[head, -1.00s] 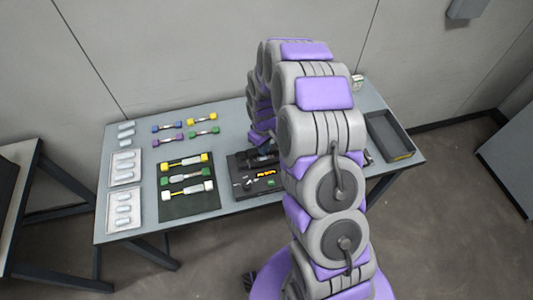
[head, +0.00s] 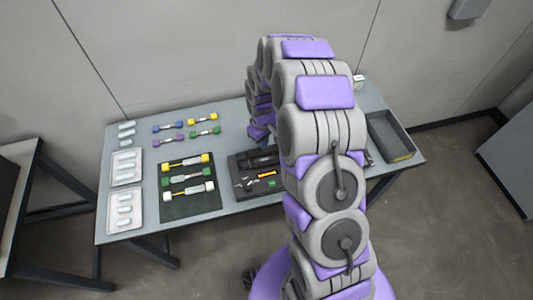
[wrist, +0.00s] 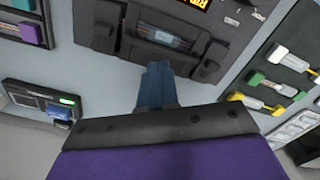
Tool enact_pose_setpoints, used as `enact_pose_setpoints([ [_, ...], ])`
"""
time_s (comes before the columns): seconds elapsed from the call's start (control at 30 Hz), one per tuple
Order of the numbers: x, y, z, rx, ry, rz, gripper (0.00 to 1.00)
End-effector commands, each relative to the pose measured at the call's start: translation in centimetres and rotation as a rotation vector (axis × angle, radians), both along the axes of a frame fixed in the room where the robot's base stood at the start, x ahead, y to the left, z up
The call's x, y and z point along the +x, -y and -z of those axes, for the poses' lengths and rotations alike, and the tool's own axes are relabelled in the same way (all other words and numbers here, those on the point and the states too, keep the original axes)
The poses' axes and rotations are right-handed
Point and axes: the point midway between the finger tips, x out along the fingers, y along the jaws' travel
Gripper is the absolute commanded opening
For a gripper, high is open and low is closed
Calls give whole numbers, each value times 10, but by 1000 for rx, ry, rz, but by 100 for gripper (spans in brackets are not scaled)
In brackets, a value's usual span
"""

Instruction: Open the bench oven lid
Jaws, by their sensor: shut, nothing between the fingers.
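A dark, flat bench unit (head: 245,178) with an orange display sits on the table's middle, partly behind my arm. In the wrist view this unit (wrist: 112,30) fills the top, with a dark recessed slot across its near part. A smaller grey device (wrist: 30,97) with a lit green strip lies at the left of the wrist view. I cannot tell for sure which of the two is the bench oven. My gripper (wrist: 158,68) is shut and empty, its blue-grey fingertips in front of the dark unit's near edge. Contact cannot be told. In the head view my arm hides the gripper.
A dark mat (head: 188,208) with several capped fibre holders lies left of the unit. Several coloured holders and white trays (head: 124,168) are further left. An open grey tray (head: 402,150) stands at the right end. A second table stands at far left.

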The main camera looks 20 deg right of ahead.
Motion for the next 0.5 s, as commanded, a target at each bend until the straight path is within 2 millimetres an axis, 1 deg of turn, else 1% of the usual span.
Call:
enact_pose_setpoints([
  [0.23,1,0,-4,0,0,0,0],
  [0.5,8,0,-22,-1,1,0,0],
])
